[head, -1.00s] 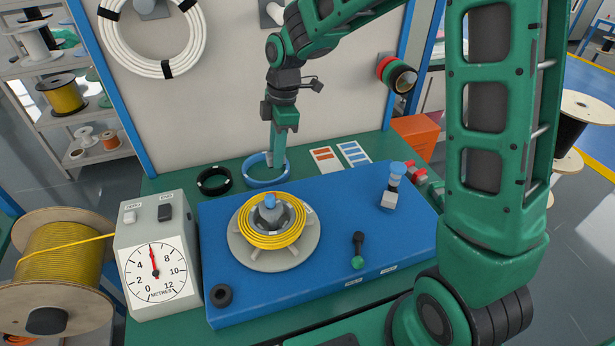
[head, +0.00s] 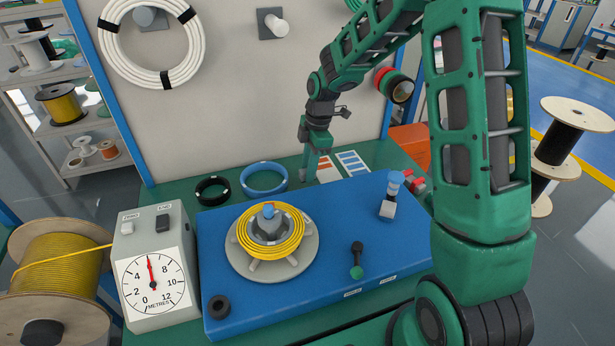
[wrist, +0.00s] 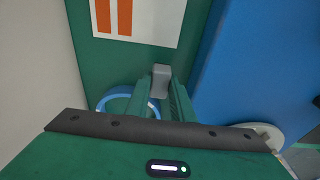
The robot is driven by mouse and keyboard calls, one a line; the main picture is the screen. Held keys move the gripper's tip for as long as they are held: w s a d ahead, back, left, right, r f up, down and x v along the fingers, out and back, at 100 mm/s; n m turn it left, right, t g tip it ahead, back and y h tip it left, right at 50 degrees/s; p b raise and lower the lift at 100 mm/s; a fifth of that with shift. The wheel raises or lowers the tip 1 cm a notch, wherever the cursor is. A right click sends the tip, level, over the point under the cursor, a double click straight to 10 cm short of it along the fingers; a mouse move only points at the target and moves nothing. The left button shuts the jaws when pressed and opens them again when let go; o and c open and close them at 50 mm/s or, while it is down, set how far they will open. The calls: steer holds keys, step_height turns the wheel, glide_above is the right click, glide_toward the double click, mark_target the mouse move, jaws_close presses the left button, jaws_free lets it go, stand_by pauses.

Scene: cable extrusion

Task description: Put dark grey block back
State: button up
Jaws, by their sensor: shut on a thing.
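My gripper (head: 313,172) is at the back of the bench, in front of the white card with orange stripes (head: 327,168). In the wrist view its two fingers (wrist: 160,97) are shut on a small grey block (wrist: 161,77), which shows between and past the fingertips. Its shade looks mid grey there. In the head view the block is too small to make out in the fingers. The card also shows in the wrist view (wrist: 150,18), ahead of the block. How high the block is above the green bench top I cannot tell.
A blue cable ring (head: 264,178) and a black ring (head: 213,189) lie left of my gripper. The blue base (head: 320,250) with the yellow coil (head: 285,220) and an upright post (head: 390,195) is in front. A metre dial (head: 152,280) stands at left.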

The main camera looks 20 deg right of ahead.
steer(key=shift+f, duration=1.4)
steer(key=o, duration=1)
steer(key=shift+f, duration=0.1)
steer(key=shift+c, duration=0.2)
